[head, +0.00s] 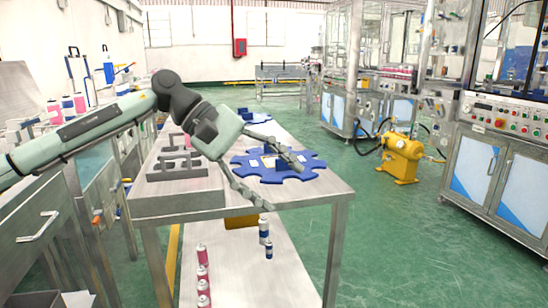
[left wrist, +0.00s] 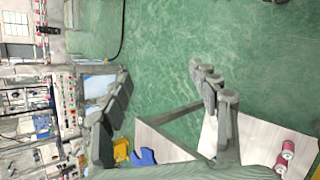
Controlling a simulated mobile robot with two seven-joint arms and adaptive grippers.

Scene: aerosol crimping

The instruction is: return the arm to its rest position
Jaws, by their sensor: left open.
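My left arm reaches in from the left of the head view. Its gripper (head: 284,184) is open and empty, above the front part of the steel table (head: 310,203). One finger overlaps the blue star-shaped wheel (head: 308,172) in the picture; I cannot tell the gap between them. In the left wrist view the two fingers of the left gripper (left wrist: 160,105) stand wide apart with green floor and part of the table between them. My right gripper is in neither view.
A grey slotted holder (head: 178,166) sits on the table, left of the wheel. Red cans (head: 203,280) and blue-and-white cans (head: 264,230) stand on the lower shelf (head: 250,275). A yellow pump (head: 401,155) stands on the right.

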